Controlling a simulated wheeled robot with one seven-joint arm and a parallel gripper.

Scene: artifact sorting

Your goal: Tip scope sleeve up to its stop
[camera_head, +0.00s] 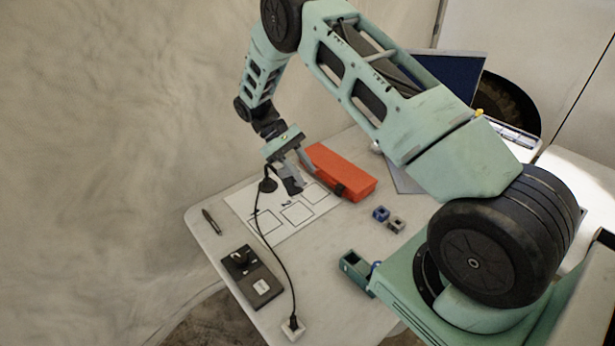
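A small black piece (268,184) with a dark cable stands on the white sheet, just left of my gripper. It may be the scope, but I cannot make out a sleeve or its tilt. My gripper (296,180) points down over the sheet, close to the right of this piece. Its fingers are small and dark here. I cannot tell whether they touch anything or how far apart they are.
An orange case (342,170) lies right of my gripper. Blue (380,213) and grey (397,224) blocks sit on the table (330,250). A dark box (252,275) lies at front left. The cable (278,262) runs to a white block (293,328). A pen-like object (211,221) lies left.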

